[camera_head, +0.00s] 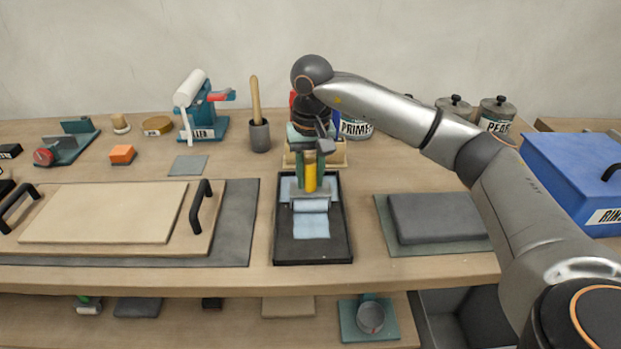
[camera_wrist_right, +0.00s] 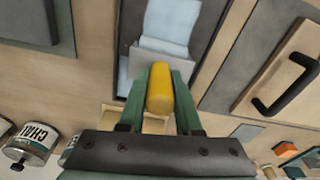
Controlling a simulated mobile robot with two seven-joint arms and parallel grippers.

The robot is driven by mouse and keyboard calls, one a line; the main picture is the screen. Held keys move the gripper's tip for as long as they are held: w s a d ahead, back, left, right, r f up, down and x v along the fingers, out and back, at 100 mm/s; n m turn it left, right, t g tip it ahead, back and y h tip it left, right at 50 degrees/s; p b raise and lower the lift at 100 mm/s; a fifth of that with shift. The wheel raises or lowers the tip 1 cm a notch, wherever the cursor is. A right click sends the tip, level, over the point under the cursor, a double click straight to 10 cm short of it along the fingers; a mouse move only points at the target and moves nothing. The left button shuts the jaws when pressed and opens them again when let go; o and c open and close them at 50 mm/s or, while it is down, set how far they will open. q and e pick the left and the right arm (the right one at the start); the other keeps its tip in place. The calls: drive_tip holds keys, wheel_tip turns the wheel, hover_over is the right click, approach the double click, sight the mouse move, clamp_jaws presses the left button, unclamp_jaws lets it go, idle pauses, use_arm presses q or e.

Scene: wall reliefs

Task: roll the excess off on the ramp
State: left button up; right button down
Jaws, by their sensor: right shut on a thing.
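The paint roller shows a yellow handle (camera_head: 310,177) and a pale blue roller sleeve (camera_head: 310,205). My right gripper (camera_head: 311,165) is shut on the handle, with a green finger on each side; the grip also shows in the wrist view (camera_wrist_right: 160,85). The sleeve is over the dark tray (camera_head: 284,252), across its middle. A pale blue patch (camera_head: 311,228) lies on the tray's near part, the likely ramp, and more pale blue shows at the far end. Whether the sleeve touches the tray surface is hard to tell. My left gripper is out of view.
A cream panel with black handles (camera_head: 110,215) lies left of the tray on a grey mat (camera_head: 240,220). A grey block (camera_head: 436,218) lies on the right. A blue box (camera_head: 575,175) stands far right.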

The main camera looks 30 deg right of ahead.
drive_tip(key=shift+w+d, duration=0.1)
drive_tip(key=shift+w, duration=0.1)
wheel_tip(320, 180, up, 5)
drive_tip(key=p, duration=0.4)
drive_tip(key=shift+r, duration=0.1)
idle(0.4)
